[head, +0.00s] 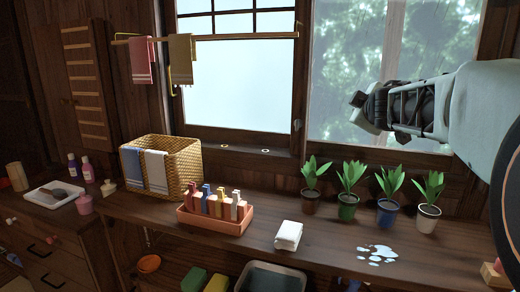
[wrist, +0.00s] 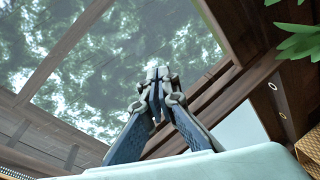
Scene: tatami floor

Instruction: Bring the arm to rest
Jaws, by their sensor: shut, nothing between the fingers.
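My gripper (head: 362,112) is raised in front of the right window in the head view, well above the wooden counter. It points to the left, and my pale arm reaches in from the right edge. In the wrist view my gripper (wrist: 158,95) has its fingers together at the tips with nothing between them. The window glass and frame show behind it.
Below lie potted plants (head: 349,178), a water puddle (head: 377,254), a folded white cloth (head: 288,235), a terracotta tray (head: 214,226) of clothespins and a wicker basket (head: 186,165). A towel rail (head: 230,37) with two towels hangs left. Air around my gripper is clear.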

